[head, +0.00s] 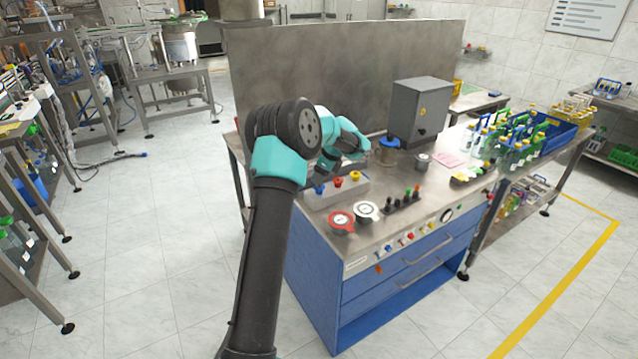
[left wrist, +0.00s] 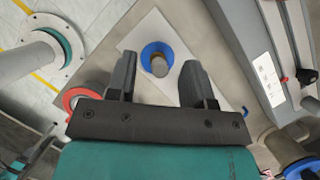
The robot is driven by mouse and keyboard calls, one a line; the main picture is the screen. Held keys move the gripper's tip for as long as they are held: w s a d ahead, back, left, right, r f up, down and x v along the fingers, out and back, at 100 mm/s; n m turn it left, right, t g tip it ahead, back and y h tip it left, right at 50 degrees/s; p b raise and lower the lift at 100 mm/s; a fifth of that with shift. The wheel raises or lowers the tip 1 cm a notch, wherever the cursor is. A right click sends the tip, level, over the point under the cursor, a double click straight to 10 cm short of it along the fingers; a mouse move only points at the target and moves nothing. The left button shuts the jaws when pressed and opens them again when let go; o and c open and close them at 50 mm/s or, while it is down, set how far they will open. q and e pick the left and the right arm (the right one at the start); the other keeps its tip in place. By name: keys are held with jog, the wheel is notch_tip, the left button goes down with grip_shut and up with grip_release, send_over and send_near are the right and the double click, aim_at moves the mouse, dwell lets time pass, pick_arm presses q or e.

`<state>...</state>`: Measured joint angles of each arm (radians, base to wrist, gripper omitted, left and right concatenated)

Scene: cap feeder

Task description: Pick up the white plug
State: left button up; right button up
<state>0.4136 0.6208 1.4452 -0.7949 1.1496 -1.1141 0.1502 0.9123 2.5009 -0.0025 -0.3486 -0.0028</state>
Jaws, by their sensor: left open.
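I cannot pick out a white plug for certain in either view. My left gripper (left wrist: 160,72) is open, its two dark fingers apart with nothing between them touching. Beyond the fingertips, in the gap in the left wrist view, is a blue ring with a grey-brown round centre (left wrist: 158,59) on a pale surface. In the head view my left gripper (head: 366,153) hangs over the bench near a blue-topped pot (head: 389,144). A row of small dark, green and orange plugs (head: 402,199) stands on the bench. My right gripper is not in view.
A metal block with blue, red and yellow knobs (head: 336,194) stands below the arm. Red-rimmed (head: 341,221) and white (head: 366,211) round containers sit at the front. A grey cabinet (head: 419,110) and tall metal panel (head: 310,75) stand behind; bottles (head: 515,140) are at right.

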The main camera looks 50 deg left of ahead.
pick_arm(q)
jog(key=shift+s+a+f, duration=0.15)
jog(key=shift+a+f, duration=0.05)
jog(key=shift+f, duration=0.45)
jog(key=shift+c, duration=0.3)
grip_shut()
